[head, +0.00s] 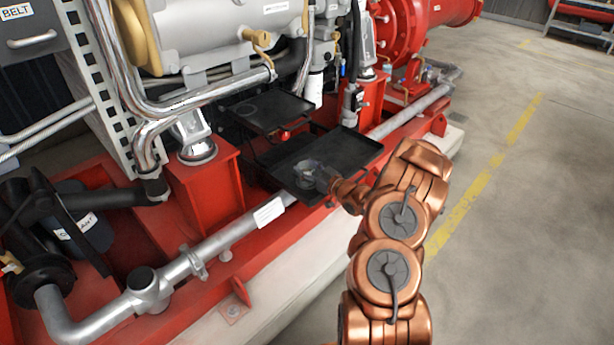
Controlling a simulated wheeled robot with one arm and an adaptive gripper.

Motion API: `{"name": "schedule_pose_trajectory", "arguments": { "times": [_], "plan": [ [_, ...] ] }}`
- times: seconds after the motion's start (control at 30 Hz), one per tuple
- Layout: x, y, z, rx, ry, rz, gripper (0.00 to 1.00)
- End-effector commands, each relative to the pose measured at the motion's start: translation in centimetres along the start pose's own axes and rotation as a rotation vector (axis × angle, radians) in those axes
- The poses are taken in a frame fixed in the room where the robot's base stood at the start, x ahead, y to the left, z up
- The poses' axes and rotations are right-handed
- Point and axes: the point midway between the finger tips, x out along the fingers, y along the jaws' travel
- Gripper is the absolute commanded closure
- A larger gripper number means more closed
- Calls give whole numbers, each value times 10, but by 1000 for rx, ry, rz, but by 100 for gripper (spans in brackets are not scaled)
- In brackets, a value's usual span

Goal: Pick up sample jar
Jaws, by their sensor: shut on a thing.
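My gripper (317,177) is at the end of my copper-coloured arm, over the left part of a black tray (352,147). It is shut on the sample jar (305,168), a small, clear-looking thing at its fingertips. The jar is small in this view and partly hidden by the fingers. I cannot tell whether the jar touches the tray.
A second black tray (284,108) sits behind and higher. Red frame and grey pipe (238,232) run along the front of the pump. A red post (205,185) stands left of the trays. Open concrete floor (530,210) lies to the right.

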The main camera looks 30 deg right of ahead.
Motion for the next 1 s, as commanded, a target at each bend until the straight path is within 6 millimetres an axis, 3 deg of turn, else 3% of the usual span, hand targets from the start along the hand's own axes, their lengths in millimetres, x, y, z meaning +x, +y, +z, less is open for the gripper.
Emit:
{"name": "schedule_pose_trajectory", "arguments": {
  "times": [0.33,0.53,0.67,1.0],
  "plan": [
    [0,0,0,0,0,0,86],
    [0,0,-2,0,0,0,86],
    [0,0,-14,-1,1,0,86],
    [-42,1,-13,4,-3,3,86]
  ]
}}
